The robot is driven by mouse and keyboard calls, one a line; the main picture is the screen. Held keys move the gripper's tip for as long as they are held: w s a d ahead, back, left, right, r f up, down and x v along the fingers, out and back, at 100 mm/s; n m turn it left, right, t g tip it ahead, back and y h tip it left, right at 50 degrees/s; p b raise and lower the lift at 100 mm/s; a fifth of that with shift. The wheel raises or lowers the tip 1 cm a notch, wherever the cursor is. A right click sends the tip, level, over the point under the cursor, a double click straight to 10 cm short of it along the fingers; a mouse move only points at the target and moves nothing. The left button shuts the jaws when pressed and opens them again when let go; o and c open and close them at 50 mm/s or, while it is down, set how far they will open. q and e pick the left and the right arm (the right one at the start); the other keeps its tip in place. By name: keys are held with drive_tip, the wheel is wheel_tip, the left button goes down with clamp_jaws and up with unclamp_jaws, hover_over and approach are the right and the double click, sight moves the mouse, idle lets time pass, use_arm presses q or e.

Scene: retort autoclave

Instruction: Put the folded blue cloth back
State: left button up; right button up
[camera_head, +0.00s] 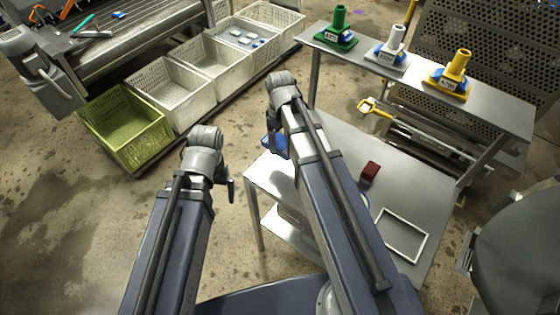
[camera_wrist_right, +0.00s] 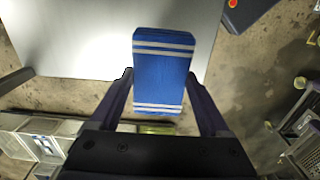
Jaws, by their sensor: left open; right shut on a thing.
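The folded blue cloth (camera_wrist_right: 163,72) has white stripes near both ends. It sits between the two fingers of my right gripper (camera_wrist_right: 160,76), which is shut on it. In the head view the cloth (camera_head: 270,143) shows only in part, at the left corner of the steel table (camera_head: 330,135). My right arm hides the rest. I cannot tell whether the cloth touches the tabletop. In the head view my right gripper (camera_head: 277,143) is mostly hidden behind its wrist. My left gripper (camera_head: 228,187) is open, left of the table and away from the cloth.
Green, white and yellow stands (camera_head: 449,84) line the raised shelf (camera_head: 500,108) behind. A green crate (camera_head: 122,128) and several pale crates (camera_head: 168,93) stand at the left.

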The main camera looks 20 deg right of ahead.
drive_tip(key=b, duration=0.6)
hover_over(280, 165)
wheel_tip(280, 165, down, 6)
drive_tip(key=shift+f, duration=0.25)
wheel_tip(280, 165, down, 4)
drive_tip(key=b, duration=0.4)
drive_tip(key=shift+r, duration=0.2)
drive_tip(key=shift+f, duration=0.2)
drive_tip(key=o, duration=1)
drive_tip(key=shift+r, duration=0.1)
wheel_tip(280, 165, up, 12)
drive_tip(key=p, duration=1.2)
drive_tip(key=shift+r, duration=0.1)
